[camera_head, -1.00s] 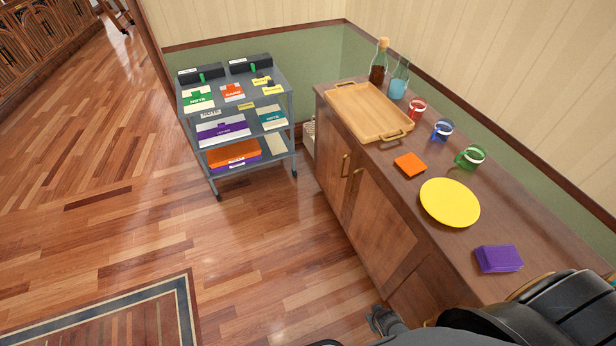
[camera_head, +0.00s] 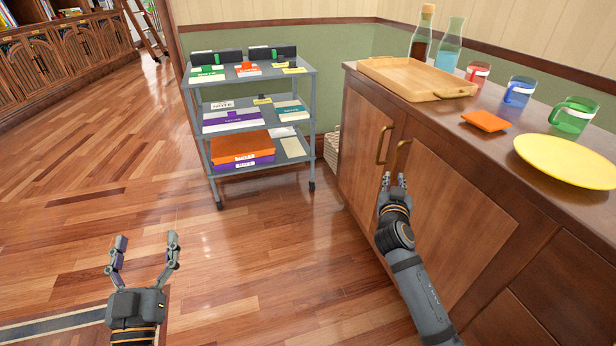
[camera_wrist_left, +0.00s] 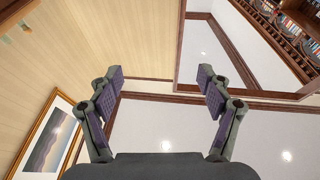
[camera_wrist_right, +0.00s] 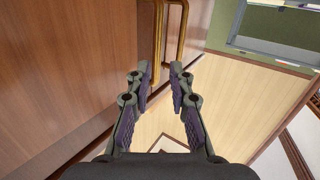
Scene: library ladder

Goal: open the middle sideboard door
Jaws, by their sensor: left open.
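The wooden sideboard stands at the right in the head view. Its middle door (camera_head: 455,215) is closed, with a brass bar handle (camera_head: 401,156) at its left edge. The left door (camera_head: 362,150) is also closed, and its brass handle (camera_head: 381,145) is close beside the other. My right gripper (camera_head: 394,176) is at the lower end of the middle door's handle, its fingers partly apart. In the right wrist view brass handles (camera_wrist_right: 180,35) show just beyond the fingertips (camera_wrist_right: 162,70); no grip is visible. My left gripper (camera_head: 146,240) is open and empty over the floor.
A grey cart (camera_head: 252,120) with boxes stands left of the sideboard. On the sideboard top are a tray (camera_head: 415,78), bottles, mugs, an orange square (camera_head: 485,121) and a yellow plate (camera_head: 570,160). The floor (camera_head: 250,260) before the doors is clear.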

